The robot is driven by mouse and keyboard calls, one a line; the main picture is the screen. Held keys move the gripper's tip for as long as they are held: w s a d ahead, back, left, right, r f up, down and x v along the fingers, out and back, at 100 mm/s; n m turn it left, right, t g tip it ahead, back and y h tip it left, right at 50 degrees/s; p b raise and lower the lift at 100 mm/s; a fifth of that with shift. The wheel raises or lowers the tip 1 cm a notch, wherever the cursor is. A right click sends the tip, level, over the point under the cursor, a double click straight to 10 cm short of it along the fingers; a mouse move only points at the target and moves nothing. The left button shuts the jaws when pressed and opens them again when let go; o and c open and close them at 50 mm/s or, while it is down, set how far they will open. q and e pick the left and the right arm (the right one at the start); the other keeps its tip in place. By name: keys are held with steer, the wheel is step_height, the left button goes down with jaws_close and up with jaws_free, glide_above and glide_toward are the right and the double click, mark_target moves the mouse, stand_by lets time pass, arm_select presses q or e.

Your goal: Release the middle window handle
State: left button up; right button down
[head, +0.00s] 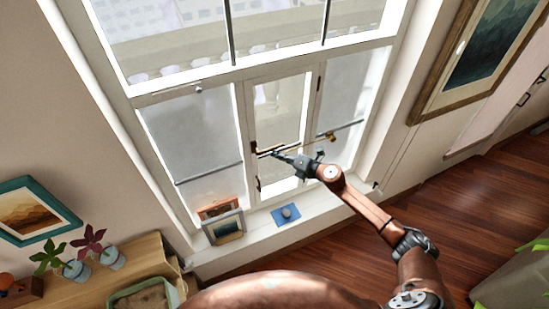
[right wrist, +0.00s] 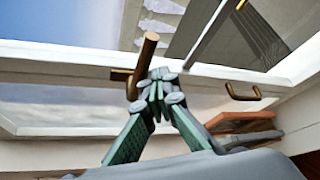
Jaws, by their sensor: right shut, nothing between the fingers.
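The middle window (head: 281,115) is a narrow white-framed pane between two frosted panes. Its brass handle (head: 264,151) sits on the left side of the frame. In the right wrist view the handle (right wrist: 148,55) is a bronze bar with a short crosspiece, just left of the fingertips. My right gripper (head: 281,156) reaches the handle from the right. In the right wrist view its green fingers (right wrist: 163,82) are closed together with nothing between them, close beside the handle; I cannot tell if they touch it. My left gripper is not in view.
A shelf with potted plants (head: 75,268) is at the lower left. A large framed picture (head: 487,45) hangs at the right. Wood floor (head: 440,205) is clear at the right.

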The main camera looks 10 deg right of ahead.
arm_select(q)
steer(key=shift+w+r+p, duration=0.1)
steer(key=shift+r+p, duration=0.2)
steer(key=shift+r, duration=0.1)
arm_select(e)
steer(key=shift+w+d+r, duration=0.1)
steer(key=shift+w+r, duration=0.05)
steer(key=shift+r, duration=0.35)
steer(key=shift+w+d+r, duration=0.1)
steer(key=shift+w+r, duration=0.05)
steer(key=shift+r, duration=0.3)
step_height(320, 180, down, 5)
steer(key=s+b, duration=0.1)
steer(key=b, duration=0.3)
arm_select(q)
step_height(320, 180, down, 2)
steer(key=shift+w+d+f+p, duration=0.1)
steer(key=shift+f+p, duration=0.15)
steer(key=shift+p, duration=0.45)
arm_select(e)
steer(key=s+d+r, duration=0.1)
steer(key=s+r, duration=0.3)
steer(key=s, duration=0.5)
steer(key=shift+d+r, duration=0.2)
steer(key=shift+r, duration=0.15)
